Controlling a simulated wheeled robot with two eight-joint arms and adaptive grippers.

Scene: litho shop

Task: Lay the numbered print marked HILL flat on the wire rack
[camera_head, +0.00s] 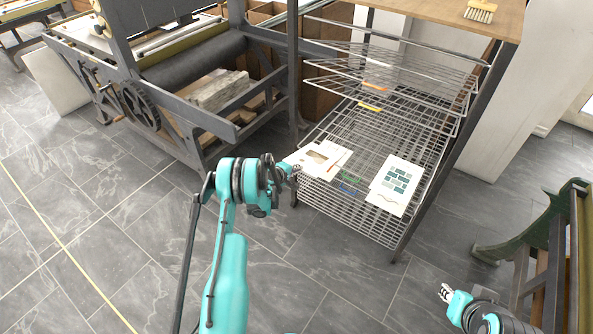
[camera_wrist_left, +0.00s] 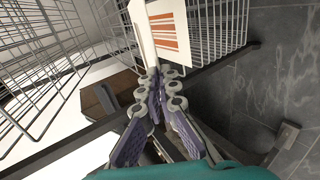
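My left gripper (camera_head: 294,169) is at the near left edge of the wire rack (camera_head: 385,228). In the left wrist view its fingertips (camera_wrist_left: 160,78) come together at the lower end of a white print with orange-red stripes (camera_wrist_left: 172,32), and they look shut on it. In the head view a print with a brown picture (camera_head: 316,157) reaches from the fingertips over the rack, overlapping another pale sheet (camera_head: 340,163). A print with teal blocks (camera_head: 397,181) lies on the rack to the right. No HILL marking is legible. My right gripper (camera_head: 445,292) looks open and empty, low at the right.
More wire shelves (camera_head: 400,72) are tilted up above the lower one. Small orange (camera_head: 375,87) and yellow (camera_head: 369,107) marks show there. A dark rack post stands near the right corner. A press (camera_head: 190,72) is at the left. A wooden top (camera_head: 440,12) holds a brush (camera_head: 480,12).

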